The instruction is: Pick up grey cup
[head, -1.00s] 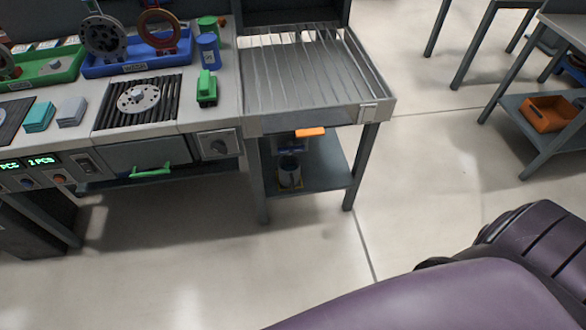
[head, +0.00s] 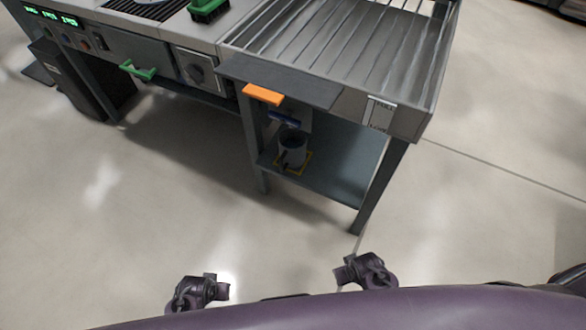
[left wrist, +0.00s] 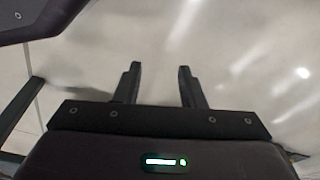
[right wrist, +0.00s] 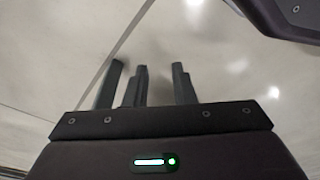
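The grey cup (head: 292,149) stands upright on the lower shelf of the steel stand in the head view, with a yellow-edged marking under it. Nothing holds it. My left gripper (left wrist: 160,70) is open and empty in the left wrist view, with bare floor beyond its fingers. My right gripper (right wrist: 160,70) is open and empty in the right wrist view, also over floor. Both are away from the cup; the cup shows in neither wrist view. In the head view only purple parts of my arms show at the bottom, and I cannot make out the fingers.
The lower shelf (head: 342,176) lies beneath a ribbed steel top (head: 345,45), between the stand's legs (head: 380,188). An orange handle (head: 263,94) and a blue piece (head: 284,119) sit above the cup. A green handle (head: 137,70) juts from the bench at left. The floor in front is clear.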

